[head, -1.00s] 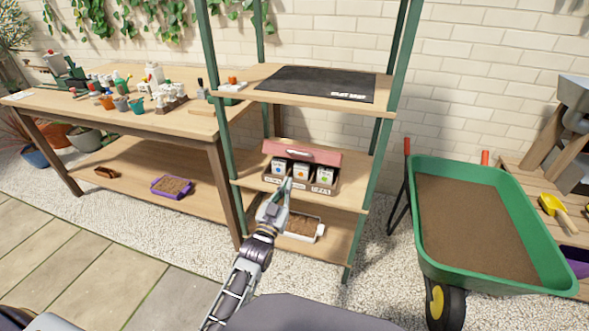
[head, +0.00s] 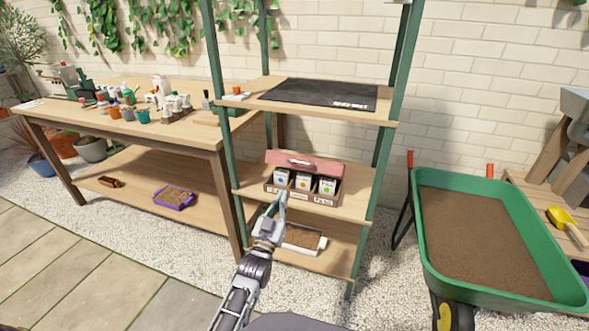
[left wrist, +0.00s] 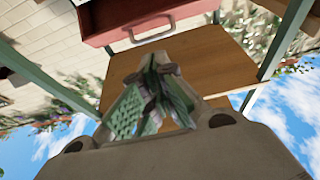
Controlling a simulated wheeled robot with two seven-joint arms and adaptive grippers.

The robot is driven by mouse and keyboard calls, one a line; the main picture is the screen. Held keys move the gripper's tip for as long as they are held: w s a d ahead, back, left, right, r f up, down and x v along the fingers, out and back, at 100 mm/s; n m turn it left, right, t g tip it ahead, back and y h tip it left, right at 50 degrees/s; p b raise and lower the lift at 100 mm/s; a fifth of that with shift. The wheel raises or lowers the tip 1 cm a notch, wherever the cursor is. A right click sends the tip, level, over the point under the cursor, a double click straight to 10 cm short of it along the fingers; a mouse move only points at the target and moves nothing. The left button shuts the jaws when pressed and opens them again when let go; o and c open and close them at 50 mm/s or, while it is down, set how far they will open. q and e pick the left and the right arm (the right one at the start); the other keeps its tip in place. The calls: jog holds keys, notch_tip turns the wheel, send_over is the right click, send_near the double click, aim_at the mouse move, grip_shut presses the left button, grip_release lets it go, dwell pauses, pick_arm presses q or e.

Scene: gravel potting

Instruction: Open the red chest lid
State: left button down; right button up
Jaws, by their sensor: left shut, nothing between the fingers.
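The red chest lid (head: 304,166) is on the middle shelf of the rack and stands raised, leaning back behind several seed packets (head: 304,184). Its pale handle is at the top middle. The chest's wooden front (head: 312,198) carries small labels. My left gripper (head: 281,200) is shut and empty, in front of the chest's lower left front, and covers a little of it. In the left wrist view the shut fingers (left wrist: 158,82) point toward the shelf, with the red lid (left wrist: 185,14) and its handle above them, apart from the fingers. My right gripper is out of view.
The green-posted rack has a dark mat (head: 318,94) on its top shelf and a white tray of soil (head: 304,237) on the bottom shelf. A potting bench (head: 165,135) with pots and bottles stands left. A green wheelbarrow (head: 437,255) of soil stands right.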

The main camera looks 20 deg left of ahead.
pick_arm(q)
jog(key=shift+b+x, duration=0.5)
jog(key=shift+x, duration=1.15)
jog(key=b, duration=0.3)
send_near(305, 164)
jog(key=shift+w+a+r, duration=1.35)
jog(key=shift+w+r, duration=0.05)
jog(key=shift+w, duration=1)
jog(key=shift+w+r+b, duration=0.25)
jog(key=shift+w+b, duration=0.05)
jog(key=shift+w, duration=0.4)
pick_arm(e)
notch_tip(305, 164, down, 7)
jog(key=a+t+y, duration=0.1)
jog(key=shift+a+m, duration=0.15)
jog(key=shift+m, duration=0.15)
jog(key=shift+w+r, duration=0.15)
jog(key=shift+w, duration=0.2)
pick_arm(q)
jog(key=shift+w+r+p, duration=0.1)
jog(key=shift+r+p, duration=0.1)
jog(key=shift+p, duration=0.15)
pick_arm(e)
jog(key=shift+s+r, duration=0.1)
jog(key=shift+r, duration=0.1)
